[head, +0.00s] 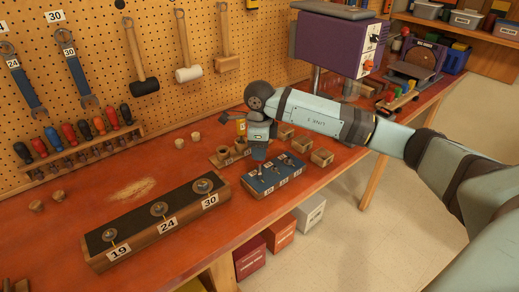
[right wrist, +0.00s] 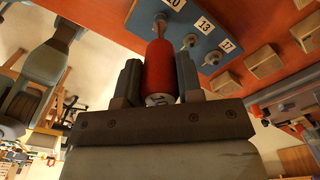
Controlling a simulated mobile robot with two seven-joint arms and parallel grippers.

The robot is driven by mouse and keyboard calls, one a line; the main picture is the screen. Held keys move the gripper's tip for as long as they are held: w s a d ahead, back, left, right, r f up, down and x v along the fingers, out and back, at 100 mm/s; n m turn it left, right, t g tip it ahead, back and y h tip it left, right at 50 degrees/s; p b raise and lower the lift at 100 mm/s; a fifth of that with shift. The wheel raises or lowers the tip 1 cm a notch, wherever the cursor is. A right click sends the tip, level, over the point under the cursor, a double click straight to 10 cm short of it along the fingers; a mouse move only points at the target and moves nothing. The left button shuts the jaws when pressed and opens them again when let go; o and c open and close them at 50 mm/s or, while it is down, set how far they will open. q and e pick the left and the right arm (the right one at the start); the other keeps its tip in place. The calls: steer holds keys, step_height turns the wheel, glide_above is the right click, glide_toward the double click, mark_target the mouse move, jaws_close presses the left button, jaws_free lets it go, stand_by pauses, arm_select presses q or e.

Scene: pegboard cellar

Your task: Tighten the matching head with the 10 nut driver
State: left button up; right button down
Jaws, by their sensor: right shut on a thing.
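My right gripper (head: 259,148) points down over the left end of the blue block (head: 270,180) in the head view. In the right wrist view, the gripper (right wrist: 158,85) is shut on the red handle of a nut driver (right wrist: 158,68). The driver's shaft runs to the blue block (right wrist: 202,42) by the label 10 (right wrist: 172,3). I cannot tell whether its socket is on the head there. The heads by 13 (right wrist: 188,40) and 17 (right wrist: 212,58) stand uncovered beside it. My left gripper is not in view.
A long block (head: 150,228) labelled 19, 24 and 30 lies left of the blue block. Small wooden blocks (head: 322,157) stand right of and behind it. A rack of coloured drivers (head: 85,143) is by the pegboard. Bare tabletop lies at the front left.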

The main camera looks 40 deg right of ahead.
steer(key=shift+r+p, duration=0.3)
steer(key=shift+r, duration=0.05)
steer(key=shift+r+p, duration=1.45)
steer(key=shift+r, duration=1.7)
steer(key=c, duration=1.5)
jaws_free()
jaws_close()
